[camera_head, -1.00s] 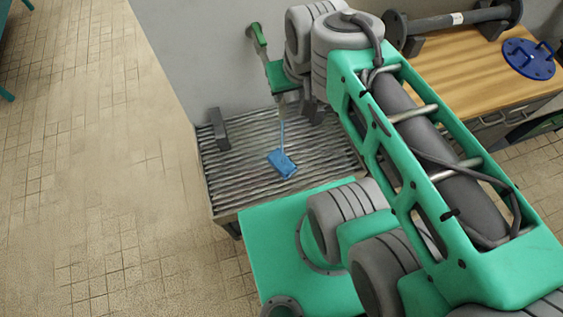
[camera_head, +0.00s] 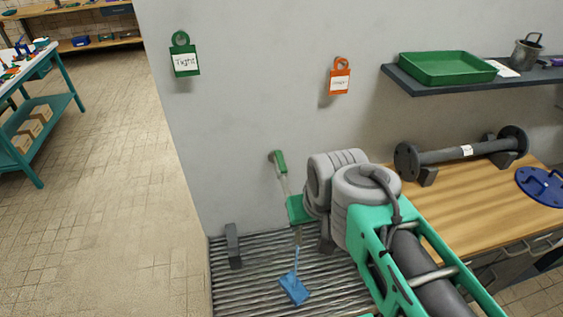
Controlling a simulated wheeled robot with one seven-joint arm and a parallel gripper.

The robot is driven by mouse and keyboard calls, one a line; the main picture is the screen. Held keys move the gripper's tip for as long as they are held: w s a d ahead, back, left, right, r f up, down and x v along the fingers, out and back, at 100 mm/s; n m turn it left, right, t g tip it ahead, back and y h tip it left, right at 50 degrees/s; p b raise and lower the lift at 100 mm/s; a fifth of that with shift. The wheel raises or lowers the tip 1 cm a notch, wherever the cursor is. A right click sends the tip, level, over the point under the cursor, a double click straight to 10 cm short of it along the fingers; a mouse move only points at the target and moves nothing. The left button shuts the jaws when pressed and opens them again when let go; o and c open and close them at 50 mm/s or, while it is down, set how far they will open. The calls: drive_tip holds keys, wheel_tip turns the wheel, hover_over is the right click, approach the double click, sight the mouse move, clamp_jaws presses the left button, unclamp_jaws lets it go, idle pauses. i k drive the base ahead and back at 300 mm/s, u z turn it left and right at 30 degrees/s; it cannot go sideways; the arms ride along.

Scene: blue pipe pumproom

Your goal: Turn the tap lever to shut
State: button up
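The tap lever (camera_head: 280,162) shows a green grip on a thin pale metal stem, against the wall and leaning up to the left. A thin blue stream of water (camera_head: 297,258) runs down below it onto a blue block (camera_head: 293,288), perhaps a sponge, on the ribbed drain grate (camera_head: 240,285). My arm reaches in from the lower right, and its grey wrist joints sit just right of the lever. A small green block (camera_head: 300,210) lies at the foot of the stem; I cannot tell whether it is my gripper or part of the tap. My fingertips and the tap body are not clearly visible.
A green tag reading "Tight" (camera_head: 185,60) and an orange tag (camera_head: 340,77) hang on the wall. A shelf with a green tray (camera_head: 446,68) juts out at right, above a wooden bench (camera_head: 465,210) bearing a dark flanged pipe (camera_head: 470,153). The floor at left is clear.

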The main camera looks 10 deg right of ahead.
sight(282, 164)
drive_tip(key=u, duration=0.05)
drive_tip(key=k, duration=0.5)
drive_tip(key=z, duration=0.7)
drive_tip(key=k, duration=0.6)
drive_tip(key=u, duration=1.15)
drive_tip(key=i, duration=1)
